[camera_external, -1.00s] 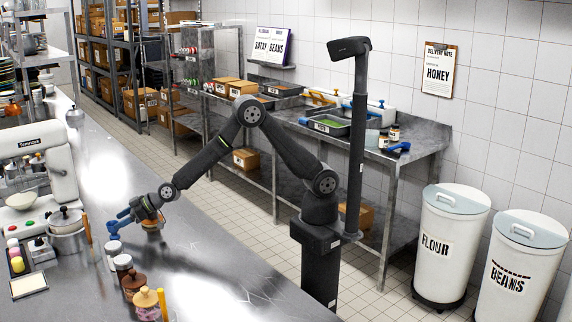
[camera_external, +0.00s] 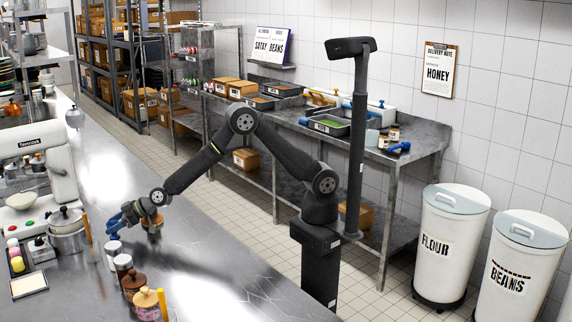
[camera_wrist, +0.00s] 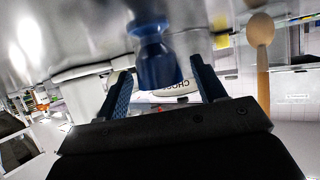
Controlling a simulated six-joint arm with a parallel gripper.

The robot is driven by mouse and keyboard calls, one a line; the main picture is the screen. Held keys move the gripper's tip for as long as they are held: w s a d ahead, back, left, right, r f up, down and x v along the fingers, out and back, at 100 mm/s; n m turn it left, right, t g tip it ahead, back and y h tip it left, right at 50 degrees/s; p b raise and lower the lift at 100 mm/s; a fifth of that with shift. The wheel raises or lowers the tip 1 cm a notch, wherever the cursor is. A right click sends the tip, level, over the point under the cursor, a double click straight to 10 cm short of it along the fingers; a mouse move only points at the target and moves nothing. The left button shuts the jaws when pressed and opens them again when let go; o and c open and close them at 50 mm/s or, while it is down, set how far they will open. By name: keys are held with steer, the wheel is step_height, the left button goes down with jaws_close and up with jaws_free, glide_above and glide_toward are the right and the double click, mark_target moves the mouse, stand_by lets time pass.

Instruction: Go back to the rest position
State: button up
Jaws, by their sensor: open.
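My gripper (camera_external: 118,220) has blue fingers and is low over the steel counter (camera_external: 215,265), at the left end of my outstretched arm. In the wrist view my gripper (camera_wrist: 161,74) has its fingers apart. A dark blue, waisted object (camera_wrist: 154,55) shows between or beyond the fingers; whether they touch it cannot be told. A small brown-orange item (camera_external: 153,231) is close to my wrist in the external view and partly hidden by it.
Lidded jars (camera_external: 133,285) stand on the counter in front of my gripper. A pot (camera_external: 67,240) and a white mixer (camera_external: 50,180) are at the left. A wooden spoon (camera_wrist: 260,32) shows in the wrist view.

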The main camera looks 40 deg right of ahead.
steer(key=v, duration=1.2)
steer(key=x, duration=1.2)
steer(key=shift+w+a+f, duration=0.15)
steer(key=shift+a, duration=0.1)
steer(key=shift+r, duration=3.95)
steer(key=w+d+m+t+h, duration=0.1)
steer(key=w+d+m+t, duration=0.1)
steer(key=w+d, duration=0.7)
steer(key=w+d+m+t+h, duration=0.1)
steer(key=w+d+m, duration=0.1)
steer(key=w+d, duration=0.8)
steer(key=w, duration=0.7)
steer(key=shift+w+r+t+h, duration=0.15)
steer(key=shift+w+t+h, duration=0.1)
steer(key=shift+t+h, duration=0.15)
steer(key=s+a+r+n+g+y, duration=0.1)
steer(key=s+a+n+g, duration=0.1)
steer(key=s+a, duration=1)
steer(key=shift+s+y, duration=0.4)
steer(key=shift+s, duration=0.15)
steer(key=shift+w+d, duration=0.1)
